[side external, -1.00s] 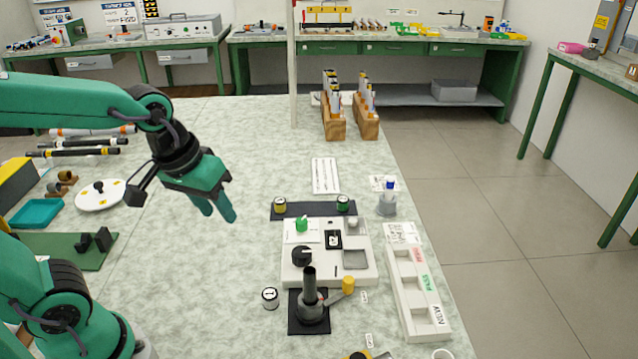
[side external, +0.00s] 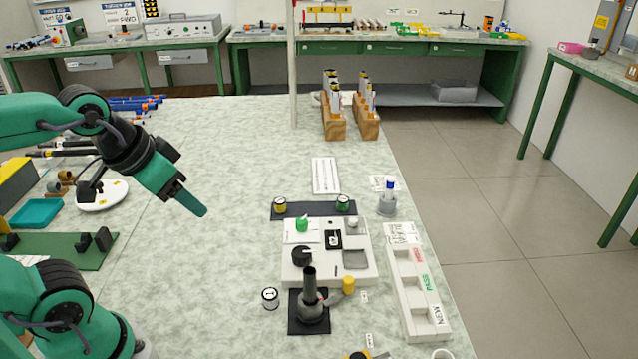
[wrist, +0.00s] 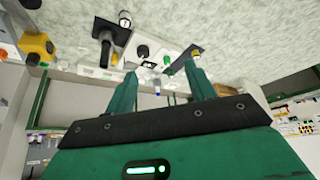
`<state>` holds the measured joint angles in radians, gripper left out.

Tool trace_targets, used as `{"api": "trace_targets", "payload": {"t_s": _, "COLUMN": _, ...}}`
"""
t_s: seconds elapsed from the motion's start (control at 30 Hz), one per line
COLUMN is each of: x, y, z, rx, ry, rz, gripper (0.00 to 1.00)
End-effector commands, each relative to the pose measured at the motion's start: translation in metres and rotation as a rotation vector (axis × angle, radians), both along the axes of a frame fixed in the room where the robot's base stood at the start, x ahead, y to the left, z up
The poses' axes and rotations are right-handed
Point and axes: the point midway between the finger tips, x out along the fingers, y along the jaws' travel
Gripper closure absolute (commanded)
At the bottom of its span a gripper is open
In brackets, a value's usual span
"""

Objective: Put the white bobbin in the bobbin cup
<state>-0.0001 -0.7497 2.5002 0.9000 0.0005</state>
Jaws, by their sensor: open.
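A small white-topped round piece with a black mark, which looks like the white bobbin (side external: 270,298), stands on the table left of a black mat. It also shows at the top of the wrist view (wrist: 124,18). I cannot tell for sure which thing is the bobbin cup; a grey cup (side external: 387,207) with a blue-capped item in it stands at the table's right edge. My gripper (side external: 194,205) is in the air, left of and well apart from the bobbin. Its two fingers are apart with nothing between them in the wrist view (wrist: 160,70).
A dark upright tube (side external: 309,283) stands on the black mat (side external: 308,328). A white panel (side external: 318,277) with knobs lies behind it. A dark strip (side external: 312,209) holds yellow and green pieces. A white labelled tray (side external: 425,320) is at the right. The table's middle left is clear.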

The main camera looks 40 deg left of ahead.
Motion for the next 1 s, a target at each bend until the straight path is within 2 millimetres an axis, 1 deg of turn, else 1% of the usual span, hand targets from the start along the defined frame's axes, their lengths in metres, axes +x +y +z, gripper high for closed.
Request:
{"api": "trace_targets", "payload": {"t_s": 0.23, "x": 0.007, "y": -0.004, "z": -0.005, "rx": -0.01, "ry": 0.03, "rz": 0.005, "gripper": 0.45}}
{"api": "trace_targets", "payload": {"t_s": 0.47, "x": 0.026, "y": -0.015, "z": -0.022, "rx": -0.035, "ry": 0.108, "rz": 0.021, "gripper": 0.45}}
{"api": "trace_targets", "payload": {"t_s": 0.77, "x": 0.053, "y": -0.038, "z": -0.058, "rx": -0.059, "ry": 0.239, "rz": 0.057, "gripper": 0.45}}
{"api": "trace_targets", "payload": {"t_s": 1.0, "x": 0.069, "y": -0.058, "z": -0.094, "rx": -0.062, "ry": 0.34, "rz": 0.091, "gripper": 0.45}}
